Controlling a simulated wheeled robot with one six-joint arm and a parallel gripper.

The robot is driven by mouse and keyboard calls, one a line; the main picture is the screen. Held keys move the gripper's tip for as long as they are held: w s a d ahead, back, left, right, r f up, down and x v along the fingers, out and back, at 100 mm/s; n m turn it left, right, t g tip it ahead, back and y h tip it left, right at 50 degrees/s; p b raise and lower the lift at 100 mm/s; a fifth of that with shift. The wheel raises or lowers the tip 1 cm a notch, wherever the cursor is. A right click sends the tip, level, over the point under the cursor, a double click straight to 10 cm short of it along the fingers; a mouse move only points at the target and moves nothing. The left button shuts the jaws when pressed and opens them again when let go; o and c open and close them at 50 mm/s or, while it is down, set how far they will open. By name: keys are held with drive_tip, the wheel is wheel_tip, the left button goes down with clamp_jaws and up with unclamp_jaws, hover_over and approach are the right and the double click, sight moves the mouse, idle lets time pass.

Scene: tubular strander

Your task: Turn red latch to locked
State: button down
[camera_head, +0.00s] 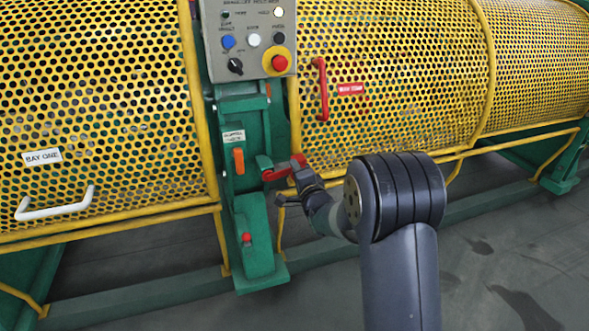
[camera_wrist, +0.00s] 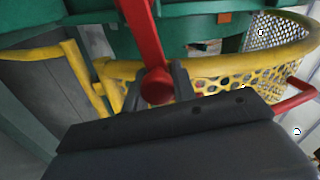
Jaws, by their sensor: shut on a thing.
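The red latch (camera_head: 282,171) is a red lever on the green post, below and right of an orange handle. In the wrist view the red latch (camera_wrist: 146,40) runs from the top edge down to a rounded red end between the fingers. My gripper (camera_head: 297,187) is at the latch's right end in the head view. In the wrist view my gripper (camera_wrist: 157,82) has a dark finger on each side of the red end and is shut on it. The latch's pivot is partly hidden.
A control box (camera_head: 250,40) with a red button sits above. Yellow perforated guards (camera_head: 400,80) flank the green post (camera_head: 253,230). A red handle (camera_head: 321,90) is on the right guard, a white handle (camera_head: 55,205) on the left. Floor at right is clear.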

drive_tip(key=shift+d+f+m, duration=0.1)
drive_tip(key=shift+f+m, duration=0.65)
drive_tip(key=shift+m, duration=0.35)
drive_tip(key=c, duration=1.2)
unclamp_jaws()
drive_tip(key=shift+f, duration=0.1)
drive_tip(key=shift+o, duration=0.2)
drive_tip(key=p+v, duration=0.2)
drive_tip(key=v, duration=0.8)
drive_tip(key=shift+s, duration=0.35)
drive_tip(key=shift+w, duration=0.15)
drive_tip(key=b+x, duration=0.2)
drive_tip(key=x, duration=0.8)
drive_tip(key=shift+w, duration=0.3)
